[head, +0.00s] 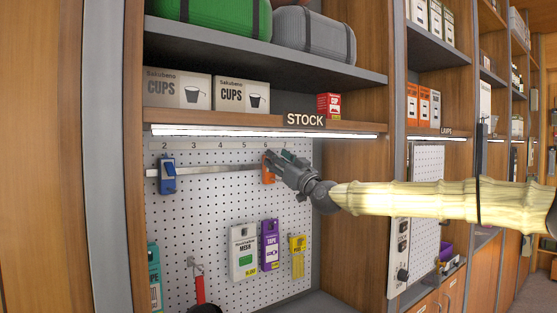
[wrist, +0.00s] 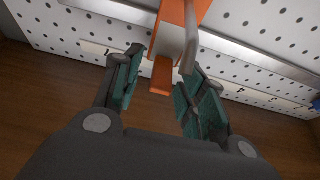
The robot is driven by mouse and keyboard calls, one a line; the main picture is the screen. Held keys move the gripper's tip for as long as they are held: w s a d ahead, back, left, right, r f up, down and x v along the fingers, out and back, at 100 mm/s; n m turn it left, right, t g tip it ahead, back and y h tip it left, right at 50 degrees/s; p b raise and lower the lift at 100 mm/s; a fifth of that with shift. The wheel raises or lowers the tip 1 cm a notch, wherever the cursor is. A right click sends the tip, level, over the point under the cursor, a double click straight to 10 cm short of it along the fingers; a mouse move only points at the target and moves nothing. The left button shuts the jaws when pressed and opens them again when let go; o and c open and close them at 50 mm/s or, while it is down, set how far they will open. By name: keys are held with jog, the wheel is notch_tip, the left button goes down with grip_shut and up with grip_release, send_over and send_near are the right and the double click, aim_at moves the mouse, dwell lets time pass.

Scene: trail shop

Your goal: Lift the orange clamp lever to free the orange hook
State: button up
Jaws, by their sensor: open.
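The orange hook (head: 267,169) is mounted on the metal rail near number 6 on the pegboard. In the head view my gripper (head: 271,158) is right beside it and hides part of it. In the wrist view the orange hook body (wrist: 176,14) comes in from the top, with a pale metal part below it. The orange clamp lever (wrist: 162,76) is a small tab sticking out between my two open fingers. My gripper (wrist: 160,92) has one finger on each side of the lever. A gap shows at the left finger; whether the right finger touches cannot be told.
A blue hook (head: 167,175) sits on the same rail (head: 215,168) near number 2. Packets hang below, including a purple one (head: 270,245) and a yellow one (head: 298,256). The STOCK shelf edge (head: 230,121) and its light strip run above my gripper.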

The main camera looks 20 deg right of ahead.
grip_shut()
jog(key=shift+r+g+p, duration=0.4)
jog(key=shift+r+p, duration=0.1)
jog(key=shift+p, duration=0.3)
jog(key=g+p, duration=0.1)
jog(key=p, duration=0.2)
jog(key=shift+a+r+g+h, duration=0.1)
jog(key=shift+r+g+h, duration=0.2)
jog(key=shift+r+h, duration=0.1)
jog(key=shift+r+g+h+p, duration=0.1)
jog(key=shift+g+h+p, duration=0.2)
jog(key=shift+g+p, duration=0.55)
jog(key=shift+w+p, duration=0.1)
jog(key=shift+p, duration=0.2)
